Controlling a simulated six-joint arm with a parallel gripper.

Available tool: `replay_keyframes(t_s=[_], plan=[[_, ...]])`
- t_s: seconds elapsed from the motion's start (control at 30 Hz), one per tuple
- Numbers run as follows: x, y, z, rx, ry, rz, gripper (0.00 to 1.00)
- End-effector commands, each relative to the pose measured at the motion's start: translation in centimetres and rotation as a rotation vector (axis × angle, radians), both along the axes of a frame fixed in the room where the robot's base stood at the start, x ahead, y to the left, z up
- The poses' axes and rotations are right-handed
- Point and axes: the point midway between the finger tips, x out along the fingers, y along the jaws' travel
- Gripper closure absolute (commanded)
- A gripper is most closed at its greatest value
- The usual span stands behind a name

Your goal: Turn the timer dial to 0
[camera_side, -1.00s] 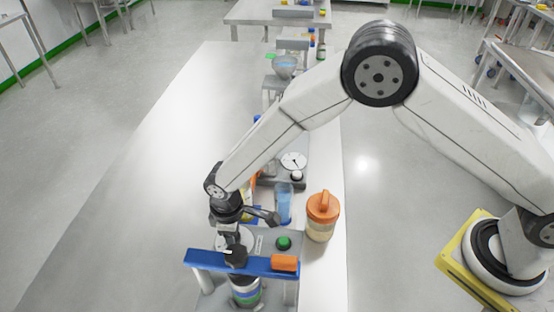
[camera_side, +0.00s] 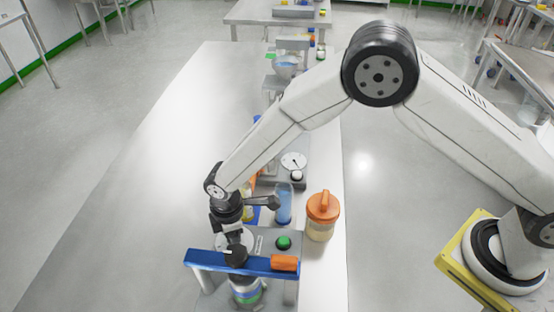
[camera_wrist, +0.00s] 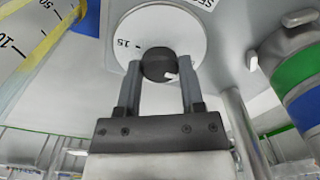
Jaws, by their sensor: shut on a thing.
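The timer dial's black knob (camera_wrist: 158,64) sits in the middle of a round white dial face (camera_wrist: 150,20) in the wrist view. An upside-down "15" shows left of the knob; the zero mark is not seen. A white pointer mark is on the knob's lower right. My gripper (camera_wrist: 158,72) is shut on the knob, one finger on each side. In the side view my gripper (camera_side: 231,228) points down at the white dial face (camera_side: 246,240). There it hides much of the dial, and the knob cannot be made out.
A blue bar (camera_side: 215,260) with an orange block (camera_side: 285,263) stands just in front of the dial. A green button (camera_side: 283,243) is to its right. An orange-lidded jar (camera_side: 322,215) and a blue-filled container (camera_side: 284,205) stand close by. The table's left side is clear.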

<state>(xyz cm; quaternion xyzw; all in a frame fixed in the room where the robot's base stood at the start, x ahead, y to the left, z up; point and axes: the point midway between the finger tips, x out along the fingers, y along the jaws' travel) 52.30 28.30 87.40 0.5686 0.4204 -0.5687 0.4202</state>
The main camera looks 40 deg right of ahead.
Motion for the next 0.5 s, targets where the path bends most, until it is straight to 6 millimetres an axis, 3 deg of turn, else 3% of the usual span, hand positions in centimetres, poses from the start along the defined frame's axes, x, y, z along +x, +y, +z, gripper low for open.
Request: replay_keyframes(t_s=[0.13, 0.17, 0.23, 0.27, 0.5], plan=[[0.01, -0.01, -0.01, 0.000, -0.001, 0.003, 1.00], [0.01, -0.01, -0.01, 0.000, -0.001, 0.003, 0.41], [0.01, 0.00, -0.01, 0.000, -0.001, 0.002, 0.19], [0.00, 0.00, -0.01, 0.000, -0.001, 0.002, 0.15], [0.00, 0.01, -0.01, 0.000, 0.000, 0.000, 0.15]])
